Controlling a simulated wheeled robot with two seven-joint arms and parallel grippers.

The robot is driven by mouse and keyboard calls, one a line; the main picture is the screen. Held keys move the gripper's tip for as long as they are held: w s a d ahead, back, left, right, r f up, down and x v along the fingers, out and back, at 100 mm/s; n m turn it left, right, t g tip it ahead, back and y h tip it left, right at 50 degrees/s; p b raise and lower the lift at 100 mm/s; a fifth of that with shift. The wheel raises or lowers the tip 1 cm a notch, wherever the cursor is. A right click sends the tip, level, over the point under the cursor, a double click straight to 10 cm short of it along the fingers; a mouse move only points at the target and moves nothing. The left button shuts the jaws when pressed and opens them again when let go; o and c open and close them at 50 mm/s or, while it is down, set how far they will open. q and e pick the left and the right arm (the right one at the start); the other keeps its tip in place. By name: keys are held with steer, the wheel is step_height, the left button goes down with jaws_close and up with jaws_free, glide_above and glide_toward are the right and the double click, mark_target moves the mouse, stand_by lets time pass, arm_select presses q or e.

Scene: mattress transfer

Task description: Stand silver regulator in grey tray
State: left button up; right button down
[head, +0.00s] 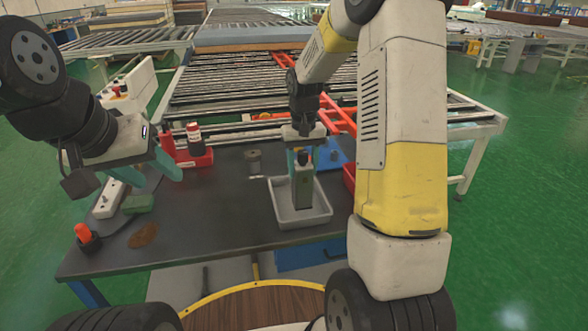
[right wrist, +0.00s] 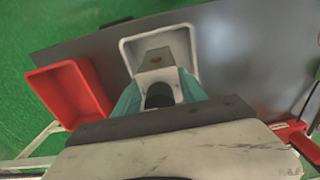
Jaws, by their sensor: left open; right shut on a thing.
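The silver regulator (head: 303,188) is a tall, narrow grey block, held upright in my right gripper (head: 302,158). The teal fingers are shut on its upper part from both sides. It also shows in the right wrist view (right wrist: 155,60), between the fingers. The grey tray (head: 321,212) lies on the dark table, directly under the regulator. The regulator's lower end appears inside the tray's rim; I cannot tell whether it touches the floor. The tray shows in the right wrist view (right wrist: 127,46). My left gripper (head: 148,174) is open and empty above the table's left side.
A red bin (head: 349,177) stands right of the tray, partly behind my right arm. A blue item (head: 334,150) lies behind. A red holder with bottles (head: 194,158), a small metal cylinder (head: 254,161), a green block (head: 137,204) and an orange-topped item (head: 84,234) stand leftward.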

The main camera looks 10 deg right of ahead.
mark_target(302, 185)
steer(key=shift+f, duration=1.9)
steer(key=c, duration=0.6)
jaws_free()
steer(key=shift+f, duration=0.15)
steer(key=shift+c, duration=0.2)
